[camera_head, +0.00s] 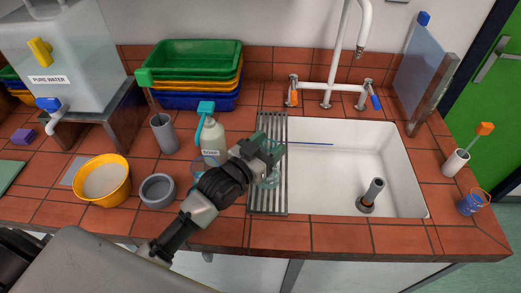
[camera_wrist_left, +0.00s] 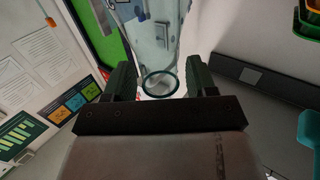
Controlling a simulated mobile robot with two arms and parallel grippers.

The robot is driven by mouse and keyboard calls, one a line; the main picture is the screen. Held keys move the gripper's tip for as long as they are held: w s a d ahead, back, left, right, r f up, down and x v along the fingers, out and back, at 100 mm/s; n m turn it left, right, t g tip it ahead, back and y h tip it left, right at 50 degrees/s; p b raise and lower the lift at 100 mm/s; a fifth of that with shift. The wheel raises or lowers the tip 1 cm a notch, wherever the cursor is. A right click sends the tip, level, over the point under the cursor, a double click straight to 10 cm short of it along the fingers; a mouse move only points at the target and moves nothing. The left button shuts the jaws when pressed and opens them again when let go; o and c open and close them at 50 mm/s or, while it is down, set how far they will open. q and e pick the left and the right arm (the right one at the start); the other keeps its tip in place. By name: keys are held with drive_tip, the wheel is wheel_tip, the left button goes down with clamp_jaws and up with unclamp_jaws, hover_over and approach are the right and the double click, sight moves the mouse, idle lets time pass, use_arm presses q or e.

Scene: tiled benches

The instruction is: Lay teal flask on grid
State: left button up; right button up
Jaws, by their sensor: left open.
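The teal flask (camera_head: 272,179) is clear glass with a teal tint. It shows just below my left gripper, over the metal grid (camera_head: 267,203); I cannot tell whether it touches the bars. In the left wrist view a teal ring, apparently its rim (camera_wrist_left: 159,96), shows between and beyond the two fingers. My left gripper (camera_head: 268,150) is open above the grid's middle, and its fingers also show in the left wrist view (camera_wrist_left: 160,80). The gripper and wrist hide part of the flask and grid. My right gripper is not in view.
The white sink (camera_head: 330,165) lies right of the grid, with a grey upright tube (camera_head: 372,190) in it. A wash bottle (camera_head: 213,140) stands close left of my gripper. A grey bowl (camera_head: 157,191) and yellow bucket (camera_head: 103,181) stand further left. Front tiles are mostly clear.

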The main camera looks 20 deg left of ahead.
use_arm(q)
drive_tip(key=b+v, duration=0.2)
drive_tip(key=v, duration=1)
drive_tip(key=shift+b, duration=0.4)
drive_tip(key=shift+r, duration=0.1)
